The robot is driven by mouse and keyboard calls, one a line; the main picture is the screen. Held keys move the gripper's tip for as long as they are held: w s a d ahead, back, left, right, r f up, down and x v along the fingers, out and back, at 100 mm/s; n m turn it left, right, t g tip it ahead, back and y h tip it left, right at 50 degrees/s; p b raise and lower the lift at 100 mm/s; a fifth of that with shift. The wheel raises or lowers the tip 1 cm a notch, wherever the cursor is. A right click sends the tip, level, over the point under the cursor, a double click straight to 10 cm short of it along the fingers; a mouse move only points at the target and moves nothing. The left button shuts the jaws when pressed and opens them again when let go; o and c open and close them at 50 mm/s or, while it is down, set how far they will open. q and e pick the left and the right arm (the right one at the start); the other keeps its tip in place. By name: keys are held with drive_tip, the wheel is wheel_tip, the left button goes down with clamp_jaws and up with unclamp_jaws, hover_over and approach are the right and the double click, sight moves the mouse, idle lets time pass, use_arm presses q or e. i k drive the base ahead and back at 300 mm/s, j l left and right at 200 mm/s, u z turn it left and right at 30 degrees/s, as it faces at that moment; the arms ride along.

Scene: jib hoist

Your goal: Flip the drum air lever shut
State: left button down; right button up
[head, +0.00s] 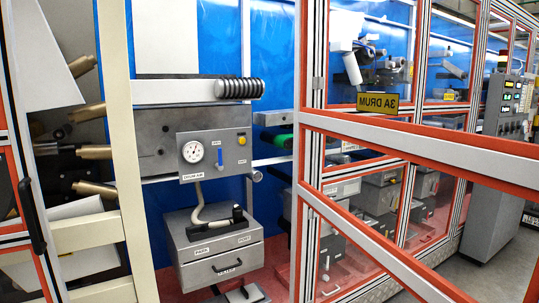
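The drum air panel (214,156) is a grey box in the left-centre of the head view, on the machine inside the enclosure. It carries a round white gauge (193,152) with a label under it that seems to read DRUM AIR. A yellow knob (242,140) is at the panel's upper right. Nothing touches the lever in this view. Neither of my grippers can be made out.
A grey box (214,257) with a handle stands below the panel, joined by a pale hose (207,212). A cream post (121,150) stands to the left.

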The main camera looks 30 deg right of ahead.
sight(219, 166)
drive_tip(key=i+l+z, duration=0.1)
drive_tip(key=i+z, duration=0.75)
drive_tip(key=i+j+z, duration=0.2)
drive_tip(key=i+z, duration=0.2)
drive_tip(key=k, duration=0.05)
